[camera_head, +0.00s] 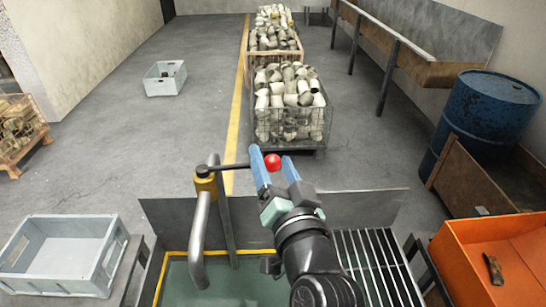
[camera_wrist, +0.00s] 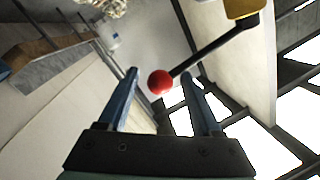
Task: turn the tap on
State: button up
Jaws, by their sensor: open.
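The tap (camera_head: 201,218) stands at the sink's left side, with a curved grey spout and a yellow collar. Its dark lever ends in a red ball knob (camera_head: 272,162). The knob also shows in the wrist view (camera_wrist: 160,82), with the lever running up right to the yellow collar (camera_wrist: 243,8). My gripper (camera_head: 271,150) is open, its blue fingers on either side of the knob in the head view. In the wrist view my gripper (camera_wrist: 160,75) has the knob between its fingertips, with gaps on both sides. I cannot tell how deep the knob sits.
The green-floored sink (camera_head: 180,285) lies below, with a slatted rack (camera_head: 365,262) at its right. A grey crate (camera_head: 60,256) is at left, an orange bin (camera_head: 500,262) at right. Wire bins of metal parts (camera_head: 290,105) and a blue drum (camera_head: 490,110) stand beyond.

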jog(key=shift+w, duration=0.1)
grip_shut()
dwell(0.3)
jog(key=shift+f, duration=0.15)
dwell(1.0)
